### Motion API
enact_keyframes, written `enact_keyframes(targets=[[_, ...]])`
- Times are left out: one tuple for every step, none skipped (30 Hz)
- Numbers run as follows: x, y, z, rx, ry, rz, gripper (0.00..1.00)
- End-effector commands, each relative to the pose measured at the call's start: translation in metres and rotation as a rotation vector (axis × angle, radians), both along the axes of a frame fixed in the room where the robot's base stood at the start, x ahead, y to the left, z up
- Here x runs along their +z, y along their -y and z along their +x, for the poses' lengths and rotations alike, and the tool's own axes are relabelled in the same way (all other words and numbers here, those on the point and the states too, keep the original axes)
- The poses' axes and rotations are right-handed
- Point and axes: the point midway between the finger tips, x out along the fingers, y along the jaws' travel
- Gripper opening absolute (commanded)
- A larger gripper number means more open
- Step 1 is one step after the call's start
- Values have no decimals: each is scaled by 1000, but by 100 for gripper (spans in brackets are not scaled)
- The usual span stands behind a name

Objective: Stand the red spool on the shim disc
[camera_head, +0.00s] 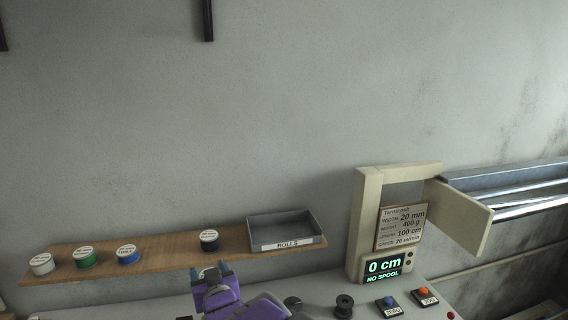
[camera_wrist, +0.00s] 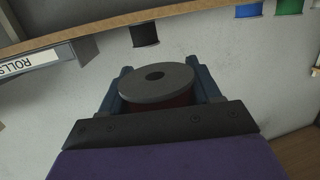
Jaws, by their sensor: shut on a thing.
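My gripper (camera_head: 209,272) has a purple body and blue fingers, and is raised in front of the wooden shelf. In the wrist view my gripper (camera_wrist: 160,88) is shut on the red spool (camera_wrist: 156,84). The spool has a grey round flange with a dark centre hole, and a little dark red body shows below it. Its far end is hidden. A dark, flat round piece (camera_head: 293,302) lies on the bench to the right of my gripper; I cannot tell for sure whether it is the shim disc.
A black spool (camera_head: 344,305) stands on the bench beside blue (camera_head: 387,302) and orange-red (camera_head: 422,293) buttons. A beige machine (camera_head: 368,215) with an open door stands behind, its display reading NO SPOOL. The shelf (camera_head: 180,244) holds several rolls and a grey ROLLS tray (camera_head: 288,245).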

Motion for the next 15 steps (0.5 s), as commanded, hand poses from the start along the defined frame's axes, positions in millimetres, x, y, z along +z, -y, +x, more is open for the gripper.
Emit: enact_keyframes(targets=[[-1,25,11,-58,-1,-4,27],[-2,39,16,-94,-1,-6,27],[-3,60,23,-144,-2,-7,27],[-3,76,28,-181,-3,-7,27],[-4,92,32,-219,-2,-7,27],[-4,113,38,-267,-2,-8,27],[-4,129,41,-304,-1,-7,27],[-4,145,44,-341,0,-7,27],[-3,167,47,-390,2,-6,27],[-3,183,49,-425,4,-6,27],[-2,200,50,-460,6,-4,27],[-1,220,51,-504,9,-1,27],[-1,234,51,-535,11,-1,27],[0,248,51,-566,12,0,27],[0,263,50,-602,15,1,27]])
